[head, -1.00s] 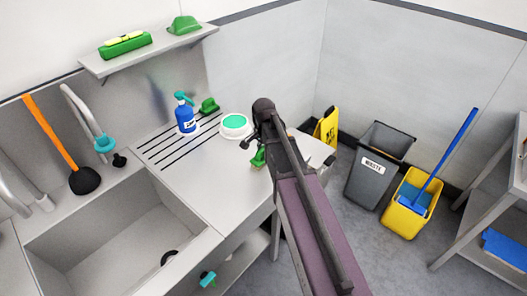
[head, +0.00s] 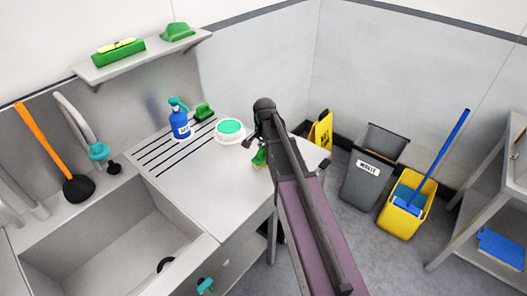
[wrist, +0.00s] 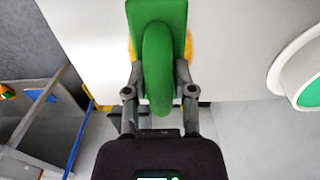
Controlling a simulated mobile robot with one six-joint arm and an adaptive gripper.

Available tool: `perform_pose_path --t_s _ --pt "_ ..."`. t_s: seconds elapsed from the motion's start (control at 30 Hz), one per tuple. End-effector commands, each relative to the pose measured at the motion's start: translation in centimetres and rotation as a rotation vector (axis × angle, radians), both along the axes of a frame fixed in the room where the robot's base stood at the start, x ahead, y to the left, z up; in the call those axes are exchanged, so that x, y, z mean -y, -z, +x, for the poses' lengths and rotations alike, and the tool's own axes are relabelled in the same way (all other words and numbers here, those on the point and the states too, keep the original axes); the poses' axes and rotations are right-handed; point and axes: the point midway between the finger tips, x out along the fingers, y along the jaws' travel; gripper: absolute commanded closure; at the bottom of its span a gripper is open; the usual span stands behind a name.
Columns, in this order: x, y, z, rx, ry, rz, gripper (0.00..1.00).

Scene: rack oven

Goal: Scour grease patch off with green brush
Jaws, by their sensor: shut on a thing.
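My gripper (wrist: 158,92) is shut on the handle of a green brush (wrist: 160,50), one finger on each side. In the head view the green brush (head: 259,157) shows beside my arm, low over the right end of the steel counter (head: 208,178). My arm hides most of the gripper there. An orange-yellow area (wrist: 190,46) shows on both sides of the brush in the wrist view. I cannot tell whether it is the grease patch or the bristles, nor whether the brush touches the counter.
A white round container with a green top (head: 229,130), a blue spray bottle (head: 180,124) and another green item (head: 203,111) stand behind on the counter. The sink (head: 105,245) is left. A waste bin (head: 370,168) and yellow mop bucket (head: 402,219) stand right.

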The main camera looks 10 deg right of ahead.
Motion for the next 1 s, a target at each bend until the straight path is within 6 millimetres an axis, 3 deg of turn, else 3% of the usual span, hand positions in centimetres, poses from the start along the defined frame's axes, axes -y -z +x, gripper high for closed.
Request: perform_pose_path --t_s 1.0 --pt "2.7 0.4 2.0 0.000 0.000 0.000 1.00"
